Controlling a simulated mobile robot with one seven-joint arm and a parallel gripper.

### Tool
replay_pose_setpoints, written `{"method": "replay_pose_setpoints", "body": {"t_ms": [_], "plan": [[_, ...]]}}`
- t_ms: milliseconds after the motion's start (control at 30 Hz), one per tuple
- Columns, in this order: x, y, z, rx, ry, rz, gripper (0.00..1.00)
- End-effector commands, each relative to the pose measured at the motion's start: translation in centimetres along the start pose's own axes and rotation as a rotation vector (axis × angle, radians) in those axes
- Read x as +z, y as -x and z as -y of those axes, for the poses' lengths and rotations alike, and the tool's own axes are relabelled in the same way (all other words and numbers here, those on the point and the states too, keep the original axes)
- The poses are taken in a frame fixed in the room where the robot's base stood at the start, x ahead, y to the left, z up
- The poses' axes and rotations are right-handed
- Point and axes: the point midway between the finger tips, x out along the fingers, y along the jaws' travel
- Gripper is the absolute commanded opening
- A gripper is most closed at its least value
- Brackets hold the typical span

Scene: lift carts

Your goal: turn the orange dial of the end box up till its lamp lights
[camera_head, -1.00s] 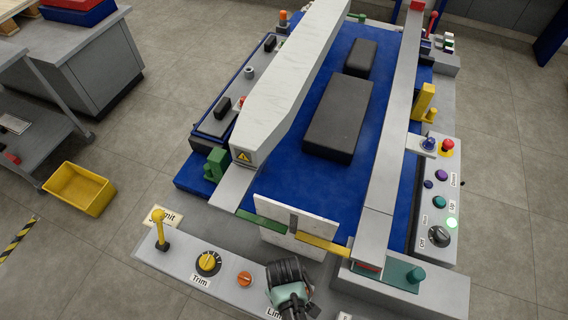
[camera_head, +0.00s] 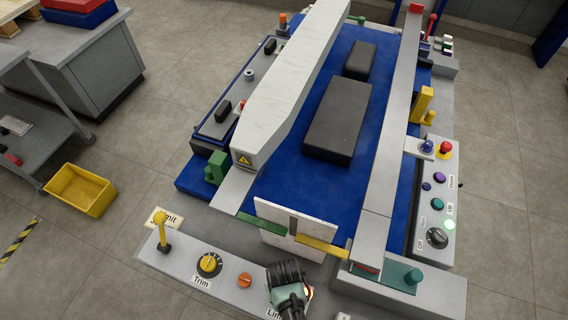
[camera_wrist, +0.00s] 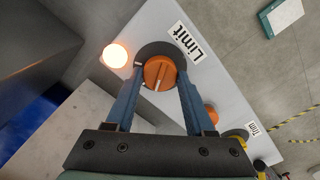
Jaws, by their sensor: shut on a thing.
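The orange dial (camera_wrist: 158,76) on a dark round base shows in the wrist view beside the label "Limit" (camera_wrist: 188,41). My gripper (camera_wrist: 160,85) is shut on the dial, with one blue finger on each side of it. The lamp (camera_wrist: 115,55) beside the dial glows bright. In the head view my gripper (camera_head: 286,275) is over the front panel of the end box (camera_head: 200,285) and hides the dial. A warm glow (camera_head: 309,293) shows just right of it.
A yellow Trim dial (camera_head: 209,264), an orange button (camera_head: 245,280) and a yellow-knobbed lever (camera_head: 161,228) stand left of my gripper. A pale upright plate (camera_head: 285,232) stands close behind it. A yellow bin (camera_head: 80,189) sits on the floor at left.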

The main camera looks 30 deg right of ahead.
Motion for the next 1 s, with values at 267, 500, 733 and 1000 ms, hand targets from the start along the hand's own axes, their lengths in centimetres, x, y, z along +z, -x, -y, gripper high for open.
{"method": "replay_pose_setpoints", "body": {"t_ms": [267,500,733,1000], "plan": [[0.0,0.0,0.0,0.000,0.001,0.001,0.72],[0.0,0.0,0.0,0.000,0.001,0.000,0.84],[0.0,0.6,0.0,0.000,0.001,-0.002,0.84],[-0.1,4.7,0.0,0.001,0.002,-0.004,0.84]]}}
